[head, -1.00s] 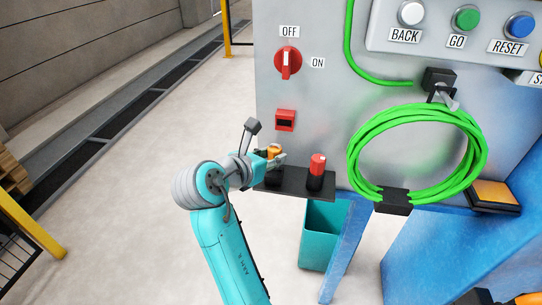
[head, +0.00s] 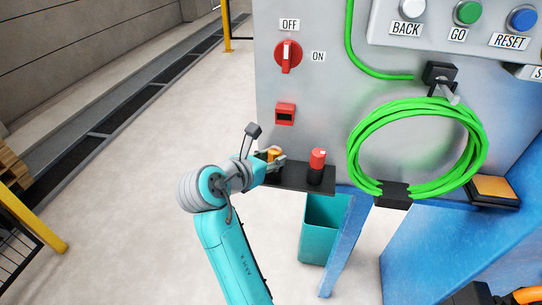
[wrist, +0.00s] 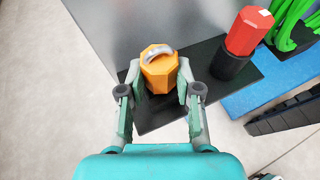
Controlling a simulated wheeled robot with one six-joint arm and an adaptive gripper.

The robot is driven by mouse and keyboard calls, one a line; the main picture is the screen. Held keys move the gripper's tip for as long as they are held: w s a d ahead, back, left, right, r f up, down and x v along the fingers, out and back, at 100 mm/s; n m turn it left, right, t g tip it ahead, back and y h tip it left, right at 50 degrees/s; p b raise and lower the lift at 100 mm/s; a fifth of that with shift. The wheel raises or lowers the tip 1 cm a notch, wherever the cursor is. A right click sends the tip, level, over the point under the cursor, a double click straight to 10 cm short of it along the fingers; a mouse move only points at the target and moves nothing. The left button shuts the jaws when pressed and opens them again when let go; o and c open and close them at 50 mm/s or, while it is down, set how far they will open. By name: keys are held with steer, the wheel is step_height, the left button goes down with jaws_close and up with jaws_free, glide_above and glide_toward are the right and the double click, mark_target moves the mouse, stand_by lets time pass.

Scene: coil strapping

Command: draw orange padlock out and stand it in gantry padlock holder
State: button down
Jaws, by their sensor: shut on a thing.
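The orange padlock (wrist: 160,75) is a faceted block with a grey shackle on top. It stands upright between the fingers of my gripper (wrist: 160,95), which is shut on it. In the head view the padlock (head: 273,152) shows at the left part of a black shelf (head: 300,187) on the grey panel, partly hidden by my gripper (head: 276,163).
A red padlock-like block (head: 318,158) stands in a black cup (wrist: 231,64) to the right. A red switch (head: 288,56) and a small red fitting (head: 285,114) are above. A green cable coil (head: 420,150) hangs right; a teal bin (head: 318,240) is below.

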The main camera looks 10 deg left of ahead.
steer(key=shift+f, duration=0.55)
steer(key=c, duration=0.7)
jaws_free()
